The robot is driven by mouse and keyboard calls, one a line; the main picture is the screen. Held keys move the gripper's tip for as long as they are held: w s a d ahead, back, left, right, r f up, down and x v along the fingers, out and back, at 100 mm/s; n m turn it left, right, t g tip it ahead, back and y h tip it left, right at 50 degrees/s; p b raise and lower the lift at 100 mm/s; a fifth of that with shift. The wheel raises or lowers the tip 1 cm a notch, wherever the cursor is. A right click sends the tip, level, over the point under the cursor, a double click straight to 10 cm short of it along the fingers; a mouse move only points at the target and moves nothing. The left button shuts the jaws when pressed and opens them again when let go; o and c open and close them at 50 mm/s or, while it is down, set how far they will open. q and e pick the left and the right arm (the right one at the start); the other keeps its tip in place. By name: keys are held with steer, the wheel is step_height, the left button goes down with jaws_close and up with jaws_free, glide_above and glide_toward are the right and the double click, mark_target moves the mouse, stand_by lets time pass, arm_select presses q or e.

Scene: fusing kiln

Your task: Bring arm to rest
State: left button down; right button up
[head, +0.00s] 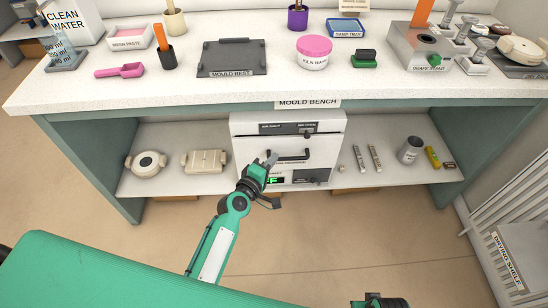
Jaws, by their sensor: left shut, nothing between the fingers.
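My left gripper (267,164) is shut and empty. It is in front of the white kiln (325,153) under the bench, near the kiln's black door handle (292,155); I cannot tell whether it touches the handle. My left arm reaches forward from the bottom of the picture. At the bottom right edge only a small dark and green piece of what seems my right arm shows; its fingers are not visible.
A drying shelf (510,262) stands right. The floor before the bench is clear.

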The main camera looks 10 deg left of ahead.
steer(key=shift+w+a+r, duration=0.1)
steer(key=shift+a+r, duration=0.1)
steer(key=shift+a, duration=0.05)
